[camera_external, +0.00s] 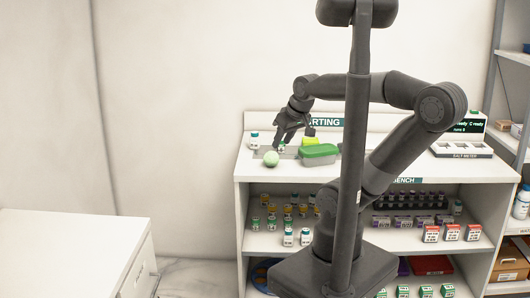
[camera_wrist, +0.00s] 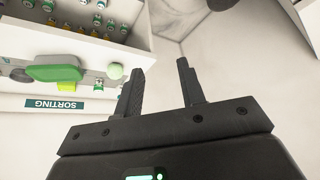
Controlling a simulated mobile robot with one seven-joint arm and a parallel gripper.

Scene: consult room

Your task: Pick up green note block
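The green note block (camera_external: 310,141) looks like a small yellow-green block on the top of the white sorting bench (camera_external: 246,172), behind a green-lidded container. In the wrist view the note block (camera_wrist: 67,87) shows at the left, between the container and the SORTING sign, partly hidden by the container. My gripper (camera_external: 292,138) is over the left part of the bench top, left of the block. In the wrist view my gripper (camera_wrist: 160,67) has its fingers apart with nothing between them, and the block lies outside them to the left.
The green-lidded container (camera_external: 319,151) stands in front of the block. A pale green ball (camera_external: 271,158) lies near the front edge, left of the container. A small white bottle (camera_external: 254,140) stands at the left end. Shelves below hold several vials and boxes.

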